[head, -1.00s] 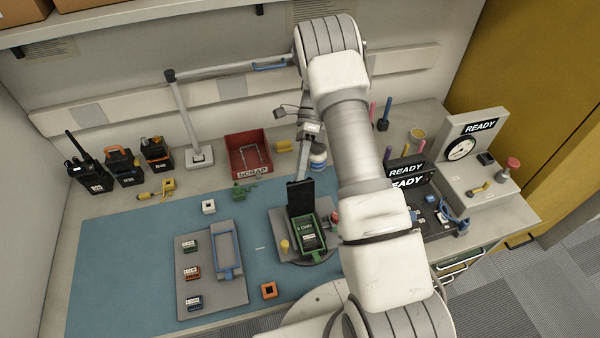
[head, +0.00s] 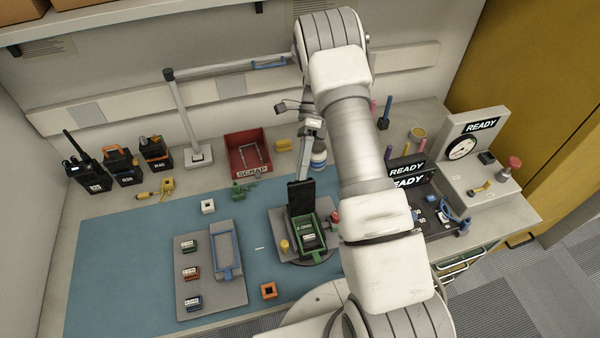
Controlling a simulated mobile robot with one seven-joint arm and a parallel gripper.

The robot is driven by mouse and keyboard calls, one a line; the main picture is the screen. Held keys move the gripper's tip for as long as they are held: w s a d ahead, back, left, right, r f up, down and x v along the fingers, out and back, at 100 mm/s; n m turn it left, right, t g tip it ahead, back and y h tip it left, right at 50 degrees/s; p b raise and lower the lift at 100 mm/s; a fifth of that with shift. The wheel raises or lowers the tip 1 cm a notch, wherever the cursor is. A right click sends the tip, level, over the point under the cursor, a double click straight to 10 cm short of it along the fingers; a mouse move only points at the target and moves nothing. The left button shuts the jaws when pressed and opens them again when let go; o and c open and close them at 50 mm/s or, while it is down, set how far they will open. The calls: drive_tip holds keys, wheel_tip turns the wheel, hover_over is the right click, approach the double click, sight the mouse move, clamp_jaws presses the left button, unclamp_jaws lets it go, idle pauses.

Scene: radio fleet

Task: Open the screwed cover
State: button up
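A green-cased unit (head: 311,238) with a small labelled block inside lies on a grey round-based fixture (head: 287,250) at the middle of the blue mat. A black panel (head: 300,197) stands upright at its far end, like a raised cover; the green case is open on top. My gripper (head: 303,172) hangs behind the panel, partly hidden by it. The fingertips are too small and covered to tell whether they are open, shut or touching the panel. No screws can be made out.
A grey tray (head: 235,292) with several small blocks and a blue frame lies left of the fixture. Radios (head: 122,167) stand at the left. A READY test station (head: 470,150) is at the right.

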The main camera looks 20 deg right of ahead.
drive_tip(key=s+d+r+b, duration=0.1)
drive_tip(key=s+d+r, duration=0.5)
drive_tip(key=d+r, duration=0.3)
drive_tip(key=shift+d+r, duration=0.2)
drive_tip(key=shift+d, duration=0.05)
drive_tip(key=shift+s, duration=0.15)
